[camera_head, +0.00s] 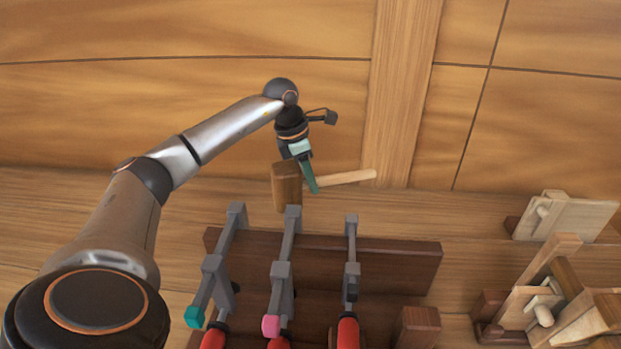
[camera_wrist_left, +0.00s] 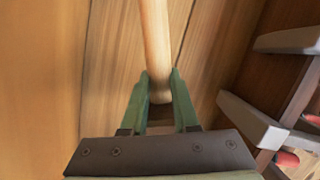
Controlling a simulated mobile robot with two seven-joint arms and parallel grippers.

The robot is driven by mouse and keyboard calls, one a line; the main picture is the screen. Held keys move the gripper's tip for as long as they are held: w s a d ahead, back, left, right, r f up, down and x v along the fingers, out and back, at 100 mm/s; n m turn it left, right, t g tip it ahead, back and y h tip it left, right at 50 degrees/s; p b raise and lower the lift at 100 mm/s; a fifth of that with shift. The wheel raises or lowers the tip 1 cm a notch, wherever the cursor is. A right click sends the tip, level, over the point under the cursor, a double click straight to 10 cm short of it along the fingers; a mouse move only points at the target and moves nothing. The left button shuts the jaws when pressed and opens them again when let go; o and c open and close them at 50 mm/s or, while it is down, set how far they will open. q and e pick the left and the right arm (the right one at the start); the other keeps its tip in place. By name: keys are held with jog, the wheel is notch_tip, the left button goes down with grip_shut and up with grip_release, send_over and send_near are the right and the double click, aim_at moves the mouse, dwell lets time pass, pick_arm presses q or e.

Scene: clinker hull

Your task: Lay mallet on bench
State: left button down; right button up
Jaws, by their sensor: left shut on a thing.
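The mallet has a brown wooden head (camera_head: 286,187) and a pale round handle (camera_head: 347,178). In the head view its handle points right, and it is at the back of the bench (camera_head: 470,222), behind the clamps. My left gripper (camera_head: 314,188) reaches down from above and is shut on the handle close to the head. In the left wrist view the green fingers (camera_wrist_left: 160,95) stand on both sides of the handle (camera_wrist_left: 155,40). The mallet head is out of that view. I cannot tell whether the mallet touches the bench. My right gripper is not in view.
Several grey bar clamps with red handles (camera_head: 348,330) stand in a dark wooden rack (camera_head: 405,258) in front of the mallet. Wooden planes (camera_head: 565,217) and other wooden pieces (camera_head: 545,305) lie at the right. A plank wall (camera_head: 180,115) with an upright rib (camera_head: 400,90) rises behind.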

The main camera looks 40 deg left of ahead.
pick_arm(q)
notch_tip(320, 180, down, 3)
jog(key=shift+f+b, duration=0.1)
jog(key=shift+b, duration=1.05)
jog(key=shift+f+b, duration=0.75)
jog(key=shift+b, duration=0.05)
jog(key=shift+f+b, duration=0.6)
jog(key=shift+f, duration=0.25)
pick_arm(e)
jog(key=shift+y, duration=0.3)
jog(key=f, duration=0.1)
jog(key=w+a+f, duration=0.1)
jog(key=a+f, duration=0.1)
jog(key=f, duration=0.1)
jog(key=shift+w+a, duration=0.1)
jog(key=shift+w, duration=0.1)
pick_arm(q)
jog(key=c, duration=1)
grip_release()
jog(key=o, duration=0.4)
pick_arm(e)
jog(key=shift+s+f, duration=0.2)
